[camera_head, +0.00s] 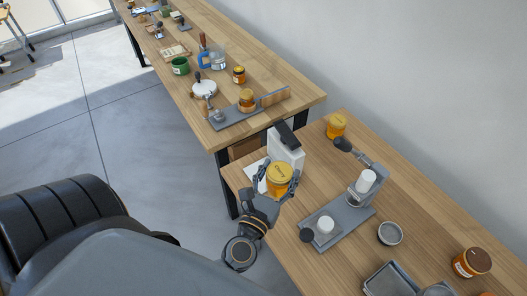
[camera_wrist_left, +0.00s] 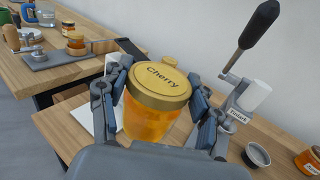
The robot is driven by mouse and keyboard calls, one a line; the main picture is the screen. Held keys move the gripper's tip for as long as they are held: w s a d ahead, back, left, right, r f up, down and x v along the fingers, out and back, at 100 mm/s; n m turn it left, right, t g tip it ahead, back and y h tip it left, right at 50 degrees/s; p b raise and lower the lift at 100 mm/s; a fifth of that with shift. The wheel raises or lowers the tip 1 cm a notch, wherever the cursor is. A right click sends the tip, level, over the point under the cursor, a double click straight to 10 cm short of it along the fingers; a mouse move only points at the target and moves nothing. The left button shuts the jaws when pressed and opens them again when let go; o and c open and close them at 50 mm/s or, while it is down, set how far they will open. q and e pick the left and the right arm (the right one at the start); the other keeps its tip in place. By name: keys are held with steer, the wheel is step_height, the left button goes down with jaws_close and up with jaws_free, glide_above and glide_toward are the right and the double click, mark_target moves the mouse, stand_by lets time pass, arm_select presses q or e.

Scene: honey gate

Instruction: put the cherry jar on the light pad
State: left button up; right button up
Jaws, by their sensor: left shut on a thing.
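The cherry jar (camera_head: 279,181) has a gold lid reading "Cherry" and amber contents. My left gripper (camera_head: 276,188) is shut around its sides, above the near table. In the left wrist view the jar (camera_wrist_left: 152,118) stands roughly upright between the two fingers (camera_wrist_left: 155,110). A flat white sheet-like surface, perhaps the light pad (camera_head: 262,176), lies on the table beside and partly behind the jar. It also shows left of the jar in the wrist view (camera_wrist_left: 98,118). The jar hides part of it, and I cannot tell the gap below the jar. My right gripper is not in view.
A white device with a dark top (camera_head: 287,147) stands just behind the jar. A grey lever press (camera_head: 340,222) with white cups stands to the right. Another gold-lidded jar (camera_head: 336,127) stands at the back. A dark bowl (camera_head: 390,233) and an amber jar (camera_head: 471,262) are farther right.

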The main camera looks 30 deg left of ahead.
arm_select(q)
steer(key=shift+w+r, duration=0.25)
steer(key=shift+w, duration=0.1)
steer(key=shift+w+a+f, duration=0.15)
steer(key=shift+w+f, duration=0.05)
steer(key=shift+f, duration=0.05)
steer(key=w+a+f+b, duration=0.2)
steer(key=a+f+b, duration=0.1)
steer(key=f, duration=0.1)
steer(key=w+a+f+b, duration=0.3)
steer(key=a+f+b, duration=0.1)
steer(key=w+a+f+b, duration=0.3)
steer(key=f, duration=0.2)
steer(key=shift+w+a, duration=0.15)
steer(key=shift+r, duration=0.15)
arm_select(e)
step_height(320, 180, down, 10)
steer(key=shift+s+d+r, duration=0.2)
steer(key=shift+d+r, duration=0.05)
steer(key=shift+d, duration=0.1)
